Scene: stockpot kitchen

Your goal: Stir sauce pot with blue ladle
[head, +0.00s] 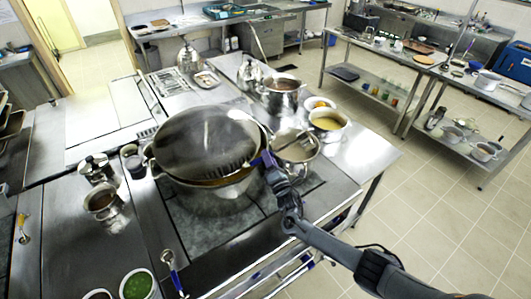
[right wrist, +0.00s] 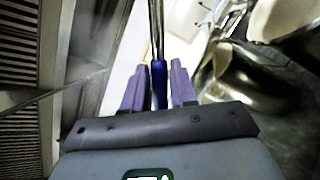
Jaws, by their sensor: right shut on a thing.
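A large metal stockpot (head: 208,196) stands on the stove at the middle of the head view. My right gripper (head: 264,160) is at the pot's right rim. In the right wrist view its purple fingers (right wrist: 157,85) are shut on the blue handle of a metal-shafted ladle (right wrist: 158,75). The ladle's bowl is not clear in either view. A pot of brown sauce (head: 283,88) with a long utensil stands farther back. My left gripper is not in view.
A silver pot (head: 296,148) stands close right of the stockpot, beside a pot of yellow soup (head: 328,121). Another blue-handled utensil (head: 171,264) and a green-filled bowl (head: 137,284) are at the front left. A small pot (head: 101,204) stands left.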

